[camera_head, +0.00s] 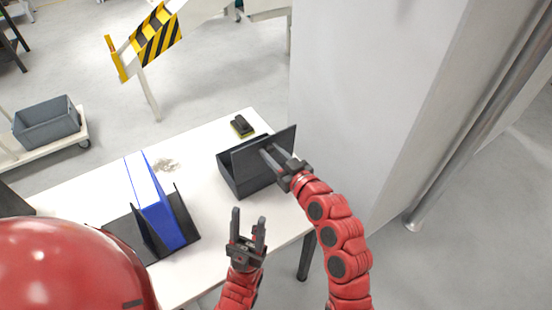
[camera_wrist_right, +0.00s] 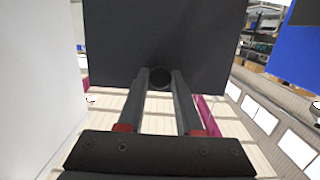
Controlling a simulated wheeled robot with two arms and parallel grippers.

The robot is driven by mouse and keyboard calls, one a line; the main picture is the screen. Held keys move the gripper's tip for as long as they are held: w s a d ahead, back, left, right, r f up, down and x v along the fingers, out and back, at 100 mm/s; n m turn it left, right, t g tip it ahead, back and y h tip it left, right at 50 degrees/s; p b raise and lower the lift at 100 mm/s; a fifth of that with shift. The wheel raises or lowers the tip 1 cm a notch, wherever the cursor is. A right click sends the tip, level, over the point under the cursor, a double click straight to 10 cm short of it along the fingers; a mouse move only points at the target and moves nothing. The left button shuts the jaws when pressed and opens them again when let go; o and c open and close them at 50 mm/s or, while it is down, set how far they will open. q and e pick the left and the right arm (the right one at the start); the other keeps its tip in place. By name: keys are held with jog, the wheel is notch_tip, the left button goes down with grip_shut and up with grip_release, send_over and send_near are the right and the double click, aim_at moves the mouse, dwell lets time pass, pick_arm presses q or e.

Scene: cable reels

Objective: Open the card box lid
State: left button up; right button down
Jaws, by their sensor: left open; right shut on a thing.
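The card box (camera_head: 232,187) is a dark grey box on the white table. Its lid (camera_head: 286,137) stands raised at a steep angle along the box's right side. My right gripper (camera_head: 268,152) is at the lid, shut on a small round knob. In the right wrist view, the lid (camera_wrist_right: 120,45) fills the upper middle, and the knob (camera_wrist_right: 160,77) sits between the fingertips of the right gripper (camera_wrist_right: 161,82). My left gripper (camera_head: 249,218) is open and empty, in front of the box and apart from it. The inside of the box is mostly hidden.
A small black and yellow object (camera_head: 241,126) lies behind the box. A white pillar (camera_head: 365,90) rises close behind and right of the box.

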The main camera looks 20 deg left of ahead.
jog(key=shift+r, duration=0.15)
jog(key=c, duration=0.6)
grip_release()
jog(key=shift+d, duration=0.1)
jog(key=shift+s+d, duration=0.2)
jog(key=p+v, duration=0.2)
jog(key=v, duration=1.4)
jog(key=shift+s+d+p, duration=0.25)
jog(key=shift+d+p, duration=0.05)
jog(key=shift+w, duration=0.1)
